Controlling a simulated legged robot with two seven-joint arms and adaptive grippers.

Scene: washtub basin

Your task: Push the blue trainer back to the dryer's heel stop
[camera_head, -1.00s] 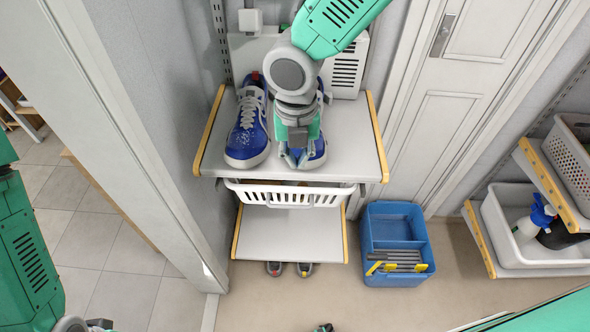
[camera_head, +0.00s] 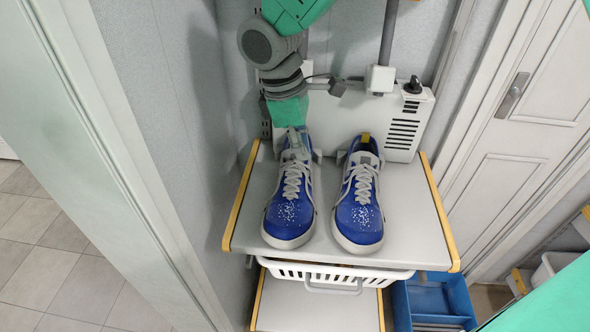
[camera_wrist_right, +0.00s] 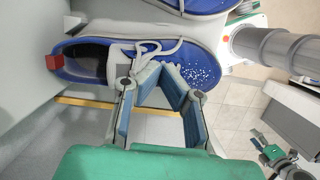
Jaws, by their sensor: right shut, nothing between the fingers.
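Two blue trainers with white laces stand side by side on the grey dryer shelf (camera_head: 405,235), toes toward me. The right trainer (camera_head: 360,210) has a yellow heel tab and stands by a pale heel stop (camera_head: 342,157). The left trainer (camera_head: 290,212) has its heel hidden by my right gripper (camera_head: 296,138), which comes down from above and behind. In the right wrist view, my shut, empty gripper (camera_wrist_right: 162,75) is close to a red-tabbed blue trainer (camera_wrist_right: 205,66), over its laced side; I cannot tell if they touch.
The white vented dryer box (camera_head: 400,122) stands behind the trainers. Yellow strips edge the shelf's sides. A white basket (camera_head: 335,275) hangs beneath, with a blue caddy (camera_head: 435,300) below right. A wall panel (camera_head: 150,130) stands close at left.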

